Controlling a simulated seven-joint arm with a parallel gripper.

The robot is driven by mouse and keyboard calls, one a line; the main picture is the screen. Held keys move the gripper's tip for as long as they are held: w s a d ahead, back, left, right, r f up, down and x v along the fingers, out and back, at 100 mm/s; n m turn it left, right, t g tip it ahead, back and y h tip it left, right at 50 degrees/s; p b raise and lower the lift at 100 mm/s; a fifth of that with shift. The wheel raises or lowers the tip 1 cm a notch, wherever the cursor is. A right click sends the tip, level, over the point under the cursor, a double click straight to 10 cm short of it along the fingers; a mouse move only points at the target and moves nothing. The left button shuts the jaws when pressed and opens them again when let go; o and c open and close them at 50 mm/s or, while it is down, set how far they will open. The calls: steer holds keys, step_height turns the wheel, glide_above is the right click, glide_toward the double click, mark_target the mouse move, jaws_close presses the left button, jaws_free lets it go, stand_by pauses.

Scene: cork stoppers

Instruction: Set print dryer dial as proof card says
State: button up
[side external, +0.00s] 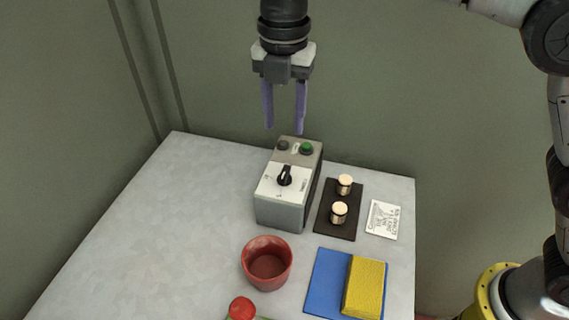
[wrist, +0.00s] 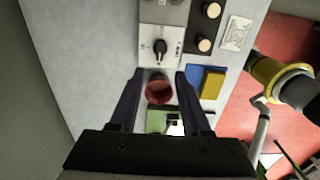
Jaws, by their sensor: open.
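The print dryer is a grey box (side external: 281,211) near the back of the table, with a white panel carrying a black dial (side external: 286,176). The dial also shows in the wrist view (wrist: 160,47); its marks are too small to read. A green button (side external: 306,148) and a dark knob (side external: 283,146) sit on its upper part. The white proof card (side external: 383,220) lies flat at the right, also in the wrist view (wrist: 236,33); I cannot read its writing reliably. My gripper (side external: 284,130) is open and empty, above and behind the dryer, its fingers apart and touching nothing.
A dark tray (side external: 327,225) with two cork stoppers (side external: 339,213) stands right of the dryer. A red bowl (side external: 266,264), a blue mat (side external: 326,284) with a yellow block (side external: 365,285), and a red round thing (side external: 242,308) lie in front. The table's left side is clear.

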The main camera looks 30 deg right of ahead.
mark_target(285, 171)
step_height(285, 171, down, 12)
steer(key=shift+r, duration=0.25)
jaws_close()
stand_by(0.3)
